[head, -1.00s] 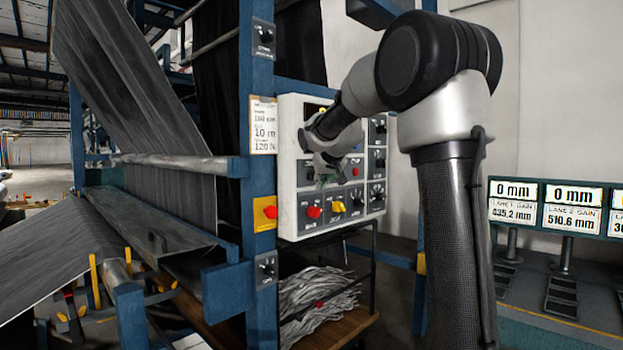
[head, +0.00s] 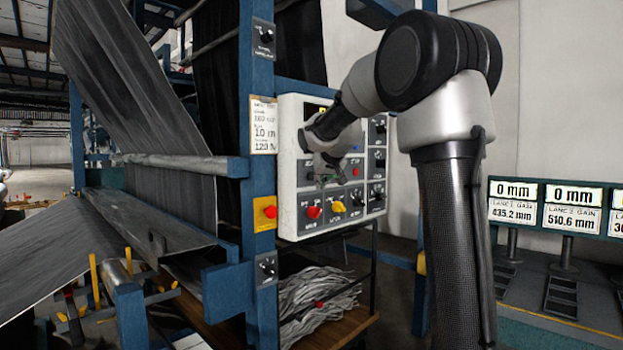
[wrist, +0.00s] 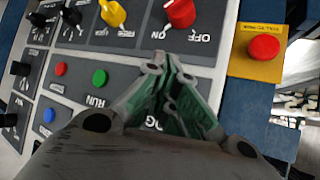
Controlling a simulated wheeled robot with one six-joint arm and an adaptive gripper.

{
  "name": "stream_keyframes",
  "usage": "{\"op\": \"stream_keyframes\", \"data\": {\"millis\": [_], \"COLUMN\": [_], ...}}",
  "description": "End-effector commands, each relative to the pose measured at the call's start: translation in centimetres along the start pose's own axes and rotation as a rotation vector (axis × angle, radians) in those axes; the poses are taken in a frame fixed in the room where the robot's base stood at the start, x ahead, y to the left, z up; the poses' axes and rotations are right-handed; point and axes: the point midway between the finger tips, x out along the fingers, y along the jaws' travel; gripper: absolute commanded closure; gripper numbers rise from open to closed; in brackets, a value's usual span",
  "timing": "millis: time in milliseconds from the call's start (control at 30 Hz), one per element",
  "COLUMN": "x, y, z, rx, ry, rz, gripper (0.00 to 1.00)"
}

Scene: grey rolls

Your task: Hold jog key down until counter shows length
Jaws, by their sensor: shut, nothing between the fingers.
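The control panel (head: 287,170) is a pale box with grey sections, mounted beside a blue post. My gripper (head: 326,180) is at the panel's lower middle, with its fingers together and empty. In the wrist view my gripper (wrist: 170,68) points at the grey section lettered "OG", the first letter being covered. The jog key itself is hidden behind the fingers, so I cannot tell whether they touch it. A green button (wrist: 100,77) marked RUN and a red button (wrist: 61,69) are beside them. The dark counter display (head: 314,109) at the panel's top is mostly hidden by my arm; its reading is not legible.
A red knob (wrist: 180,13) and a yellow knob (wrist: 113,13) are close to the fingers. A red stop button (wrist: 263,48) sits on a yellow plate. A printed card (head: 263,125) hangs on the blue post (head: 257,80). Displays reading 0 mm (head: 573,195) stand at right.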

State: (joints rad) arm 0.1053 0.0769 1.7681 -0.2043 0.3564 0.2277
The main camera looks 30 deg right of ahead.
Motion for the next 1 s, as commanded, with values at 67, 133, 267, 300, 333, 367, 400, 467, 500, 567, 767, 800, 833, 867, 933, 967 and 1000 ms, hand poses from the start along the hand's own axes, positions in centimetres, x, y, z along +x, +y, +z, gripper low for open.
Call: {"op": "stream_keyframes", "data": {"millis": [67, 133, 267, 300, 333, 367, 400, 467, 500, 567, 767, 800, 833, 867, 933, 967, 1000], "x": [0.00, 0.00, 0.00, 0.02, 0.04, 0.08, 0.15, 0.30, 0.41, 0.55, 0.59, 0.59, 0.59, 0.58, 0.59, 0.60, 0.62], "y": [0.00, 0.00, 0.00, -0.01, -0.03, -0.05, -0.11, -0.21, -0.28, -0.38, -0.43, -0.43, -0.43, -0.43, -0.44, -0.44, -0.46], "z": [0.00, 0.00, 0.00, -0.01, -0.02, -0.05, -0.10, -0.20, -0.26, -0.35, -0.43, -0.43, -0.43, -0.43, -0.44, -0.45, -0.46], "rx": [0.000, 0.000, 0.000, 0.000, 0.000, 0.000, 0.000, -0.001, -0.002, -0.002, -0.001, 0.000, 0.000, 0.000, 0.000, 0.000, 0.000], "ry": [0.000, 0.000, 0.000, 0.000, 0.000, 0.000, 0.000, 0.000, -0.001, -0.001, -0.001, 0.000, 0.000, 0.000, 0.000, 0.000, 0.000], "rz": [0.000, 0.000, 0.000, 0.000, 0.000, 0.000, 0.000, 0.000, 0.000, 0.000, 0.000, 0.000, 0.000, 0.000, 0.000, 0.000, 0.000], "gripper": [1.00, 1.00, 1.00, 1.00, 1.00, 1.00, 1.00, 1.00, 1.00, 1.00, 1.00, 1.00, 1.00, 1.00, 1.00, 1.00, 1.00]}}
